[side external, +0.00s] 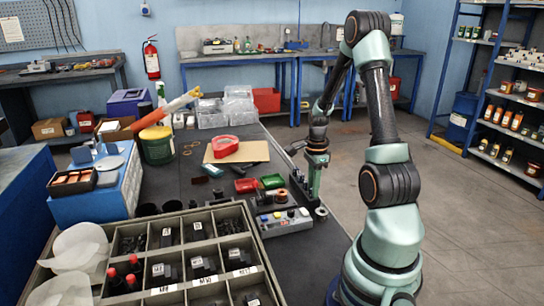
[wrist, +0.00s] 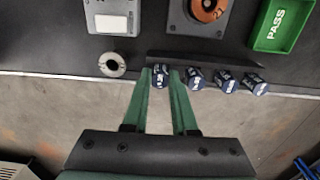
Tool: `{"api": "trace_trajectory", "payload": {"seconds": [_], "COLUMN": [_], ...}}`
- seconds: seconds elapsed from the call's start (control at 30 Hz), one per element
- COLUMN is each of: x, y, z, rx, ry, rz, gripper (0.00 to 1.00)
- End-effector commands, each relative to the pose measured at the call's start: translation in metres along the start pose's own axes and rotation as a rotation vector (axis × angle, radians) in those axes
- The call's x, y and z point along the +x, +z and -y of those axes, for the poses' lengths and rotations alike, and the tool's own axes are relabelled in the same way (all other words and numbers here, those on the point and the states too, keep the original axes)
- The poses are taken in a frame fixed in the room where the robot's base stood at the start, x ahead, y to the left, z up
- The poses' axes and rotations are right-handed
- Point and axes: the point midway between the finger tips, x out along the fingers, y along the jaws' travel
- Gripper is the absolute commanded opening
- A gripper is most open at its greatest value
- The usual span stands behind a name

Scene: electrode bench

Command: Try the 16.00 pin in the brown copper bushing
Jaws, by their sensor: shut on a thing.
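My gripper (wrist: 161,78) has its two green fingers closed on a blue-capped pin (wrist: 160,70) at the left end of a row of similar pins. The cap's label is too small to read surely. The pin stands at the dark rack (wrist: 205,60); whether its foot is still in the rack is hidden. The brown copper bushing (wrist: 207,9) sits on a dark block, ahead and to the right of the held pin in the wrist view, cut by the top edge. In the side view my gripper (side external: 314,194) is low at the rack.
Several other blue-capped pins (wrist: 226,82) stand to the right of my fingers. A steel ring (wrist: 112,64) lies to the left. A grey box (wrist: 112,15) and a green PASS tray (wrist: 280,25) flank the bushing. A red tray (side external: 246,185) and a large compartment box (side external: 205,270) also stand on the bench.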

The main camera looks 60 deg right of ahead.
Motion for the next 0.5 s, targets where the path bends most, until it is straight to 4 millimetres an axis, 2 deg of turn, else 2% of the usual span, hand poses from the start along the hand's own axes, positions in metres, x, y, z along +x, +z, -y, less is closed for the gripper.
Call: {"api": "trace_trajectory", "payload": {"seconds": [0.27,0.3,0.33,0.37,0.5], "x": [0.0003,0.0003,0.0003,0.0003,0.0003], "y": [0.0000,0.0000,0.0000,0.0000,0.0000], "z": [0.0001,0.0001,0.0001,0.0001,0.0001], "rx": [0.000,0.000,0.000,0.000,0.000], "ry": [0.000,0.000,0.000,0.000,-0.001], "rz": [0.000,0.000,0.000,0.000,0.000], "gripper": [0.00,0.41,0.53,0.61,0.61]}}
